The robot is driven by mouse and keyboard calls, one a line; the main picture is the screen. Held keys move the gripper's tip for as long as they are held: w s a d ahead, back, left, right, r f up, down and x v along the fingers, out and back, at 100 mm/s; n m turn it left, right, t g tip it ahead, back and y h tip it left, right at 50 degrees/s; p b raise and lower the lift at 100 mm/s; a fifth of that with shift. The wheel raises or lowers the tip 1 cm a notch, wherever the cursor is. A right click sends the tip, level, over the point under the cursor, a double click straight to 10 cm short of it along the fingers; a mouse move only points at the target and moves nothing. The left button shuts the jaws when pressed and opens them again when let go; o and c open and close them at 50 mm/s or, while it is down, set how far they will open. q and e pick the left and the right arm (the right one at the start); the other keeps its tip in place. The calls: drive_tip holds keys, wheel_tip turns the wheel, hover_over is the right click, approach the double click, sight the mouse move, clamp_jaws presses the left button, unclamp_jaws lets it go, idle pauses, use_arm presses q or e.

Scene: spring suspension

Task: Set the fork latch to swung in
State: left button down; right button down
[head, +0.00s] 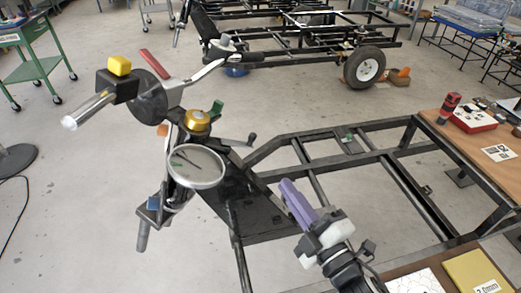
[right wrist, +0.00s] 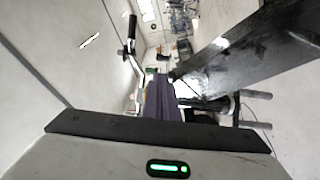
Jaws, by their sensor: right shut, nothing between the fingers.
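A steering column with handlebar (head: 93,107) stands left of centre in the head view. It carries a gold cap (head: 197,119), a green tab (head: 216,108), a round dial (head: 196,166), a red lever (head: 157,63), a yellow button (head: 119,66) and a small blue part (head: 153,202). I cannot tell which part is the fork latch or how it is set. My right gripper (head: 297,203), with purple fingers, is shut and empty, right of the column and apart from it. Its fingers also show in the right wrist view (right wrist: 162,100). My left gripper is not in view.
A black tube frame (head: 381,128) runs right from the column, with a dark plate (head: 262,222) near my right gripper. A wooden bench (head: 466,150) with a red box (head: 472,119) stands at the right. Another wheeled frame (head: 300,58) is behind. Open floor lies left.

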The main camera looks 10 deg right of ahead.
sight(254, 140)
drive_tip(key=p+x, duration=0.1)
drive_tip(key=x, duration=1.3)
